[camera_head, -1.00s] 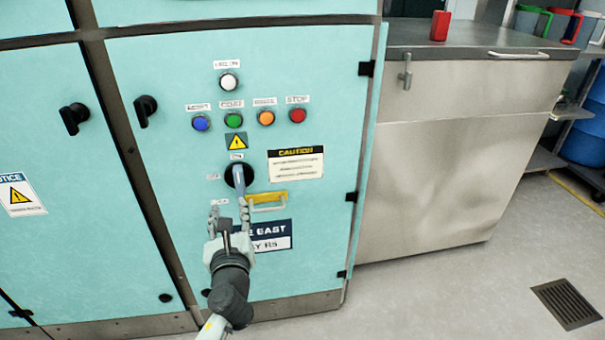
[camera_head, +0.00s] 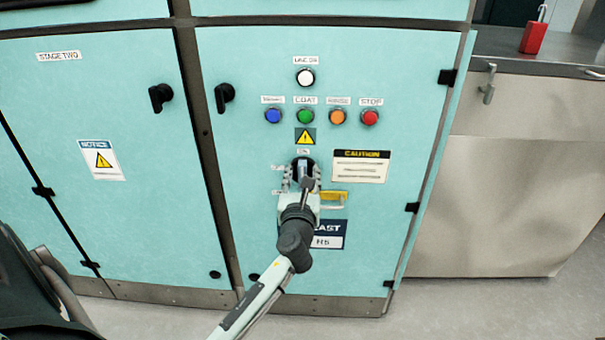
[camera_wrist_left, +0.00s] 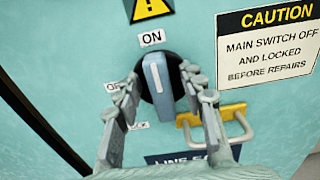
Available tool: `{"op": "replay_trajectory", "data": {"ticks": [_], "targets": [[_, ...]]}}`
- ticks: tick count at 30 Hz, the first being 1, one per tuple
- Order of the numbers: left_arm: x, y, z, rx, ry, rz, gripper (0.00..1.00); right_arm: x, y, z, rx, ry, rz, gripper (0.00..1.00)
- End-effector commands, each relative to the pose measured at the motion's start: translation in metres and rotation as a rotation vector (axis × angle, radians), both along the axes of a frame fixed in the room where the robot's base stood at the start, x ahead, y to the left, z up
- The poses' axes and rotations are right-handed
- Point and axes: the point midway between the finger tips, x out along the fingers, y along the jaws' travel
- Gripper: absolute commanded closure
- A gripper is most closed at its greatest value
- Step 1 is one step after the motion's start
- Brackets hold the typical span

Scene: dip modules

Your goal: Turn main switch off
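The main switch (camera_head: 303,162) is a black round dial with a grey-blue handle on the turquoise cabinet door. In the left wrist view the switch handle (camera_wrist_left: 158,84) stands nearly upright, its white line pointing at the ON label (camera_wrist_left: 151,37). My left gripper (camera_head: 302,178) is in front of the switch. In the left wrist view the left gripper (camera_wrist_left: 160,76) is open, with a finger on each side of the handle; I cannot tell whether they touch it. The label left of the dial is partly hidden by a finger. My right gripper is not in view.
A yellow bracket with a metal loop (camera_head: 333,200) sits just right of and below the switch. Above are blue, green, orange and red buttons (camera_head: 370,117) and a white lamp (camera_head: 305,77). A caution sign (camera_head: 360,166) is at the right.

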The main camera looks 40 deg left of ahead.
Motion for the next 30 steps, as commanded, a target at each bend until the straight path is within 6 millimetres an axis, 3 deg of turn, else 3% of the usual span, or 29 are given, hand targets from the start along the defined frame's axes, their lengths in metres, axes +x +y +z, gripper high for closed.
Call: {"op": "replay_trajectory", "data": {"ticks": [2, 11, 23, 30], "targets": [[-0.0001, -0.0001, -0.0001, 0.000, 0.000, 0.000, 0.62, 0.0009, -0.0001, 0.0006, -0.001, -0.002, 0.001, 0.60], [-0.0003, -0.0002, -0.0002, -0.001, -0.001, 0.000, 0.99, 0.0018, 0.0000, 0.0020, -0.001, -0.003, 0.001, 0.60], [-0.0006, 0.0000, -0.0004, -0.035, -0.020, 0.000, 1.00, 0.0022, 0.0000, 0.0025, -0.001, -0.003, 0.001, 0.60], [-0.0011, 0.0011, -0.0007, -0.153, -0.094, 0.000, 1.00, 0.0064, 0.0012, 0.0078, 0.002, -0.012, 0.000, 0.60]]}}
